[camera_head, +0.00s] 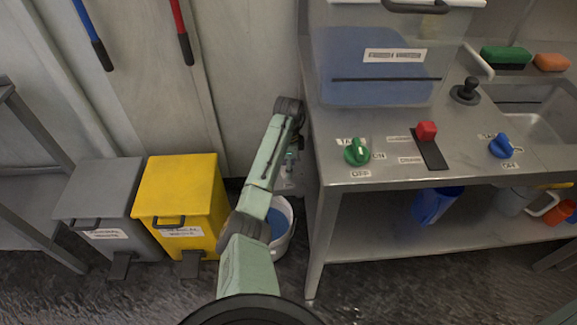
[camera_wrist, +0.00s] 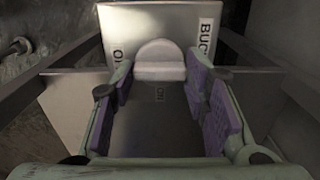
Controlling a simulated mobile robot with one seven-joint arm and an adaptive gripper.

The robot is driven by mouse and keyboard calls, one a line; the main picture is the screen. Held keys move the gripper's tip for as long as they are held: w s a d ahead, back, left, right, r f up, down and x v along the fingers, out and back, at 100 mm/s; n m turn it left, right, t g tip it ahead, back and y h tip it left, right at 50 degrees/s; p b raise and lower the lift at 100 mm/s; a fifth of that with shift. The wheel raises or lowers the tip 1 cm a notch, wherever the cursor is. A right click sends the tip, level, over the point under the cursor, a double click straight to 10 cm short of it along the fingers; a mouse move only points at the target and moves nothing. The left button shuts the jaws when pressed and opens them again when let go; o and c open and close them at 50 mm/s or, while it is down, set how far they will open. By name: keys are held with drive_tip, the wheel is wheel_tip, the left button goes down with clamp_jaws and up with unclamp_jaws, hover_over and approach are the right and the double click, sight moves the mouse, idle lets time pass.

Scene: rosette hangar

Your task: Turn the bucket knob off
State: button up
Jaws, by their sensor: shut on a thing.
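In the wrist view a pale white knob (camera_wrist: 160,62) sits on a metal plate (camera_wrist: 215,35), with a label beginning "BUCK" to its right. The letters "ON" show below the knob and another partly covered label is to its left. The knob's pointing direction is hard to tell. In the head view my gripper is mostly hidden behind my arm, left of the metal bench. A white bucket (camera_head: 289,238) with blue contents stands on the floor below, partly covered by my arm.
The metal bench (camera_head: 350,180) carries a green knob (camera_head: 357,152), a red lever (camera_head: 427,131) and a blue knob (camera_head: 502,146). A yellow bin (camera_head: 177,197) and a grey bin (camera_head: 100,205) stand left of my arm. A blue tank (camera_head: 370,65) is on the bench.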

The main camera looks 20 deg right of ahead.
drive_tip(key=o, duration=1.1)
drive_tip(key=shift+o, duration=0.2)
wheel_tip(320, 180, up, 12)
